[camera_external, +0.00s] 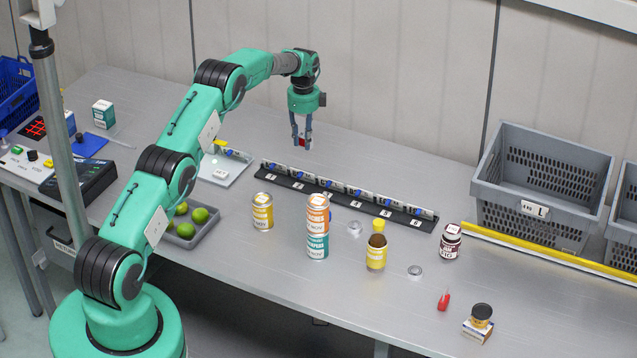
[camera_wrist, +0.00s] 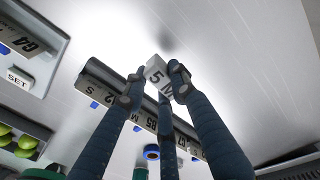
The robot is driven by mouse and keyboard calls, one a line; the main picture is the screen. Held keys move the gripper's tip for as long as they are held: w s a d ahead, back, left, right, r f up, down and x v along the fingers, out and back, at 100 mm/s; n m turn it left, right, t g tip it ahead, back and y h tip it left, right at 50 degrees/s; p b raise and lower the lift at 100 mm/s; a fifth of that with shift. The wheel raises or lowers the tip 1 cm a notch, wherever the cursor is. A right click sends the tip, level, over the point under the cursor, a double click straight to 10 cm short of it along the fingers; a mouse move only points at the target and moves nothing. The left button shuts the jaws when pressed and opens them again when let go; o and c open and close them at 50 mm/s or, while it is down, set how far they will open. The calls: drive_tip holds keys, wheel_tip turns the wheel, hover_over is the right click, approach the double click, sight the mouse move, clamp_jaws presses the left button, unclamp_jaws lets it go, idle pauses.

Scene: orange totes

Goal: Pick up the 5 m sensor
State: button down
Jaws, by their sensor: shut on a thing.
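My gripper (camera_external: 302,140) hangs above the table, over the left end of the black rack. Outside, the sensor is mostly hidden by the fingers, with a small red and pale patch showing. The rack (camera_external: 285,180) holds a row of similar sensors with blue parts and white labels. The rack also shows below the fingers in the wrist view (camera_wrist: 98,71).
Cans (camera_external: 318,246), a yellow-capped bottle (camera_external: 376,255) and a dark jar (camera_external: 450,243) stand in front of the rack. A grey tray of green fruit (camera_external: 205,232) lies left. Grey crate L (camera_external: 535,215) stands right. A pale plate (camera_external: 222,172) lies left of the rack.

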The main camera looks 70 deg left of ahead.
drive_tip(key=shift+r, duration=2.5)
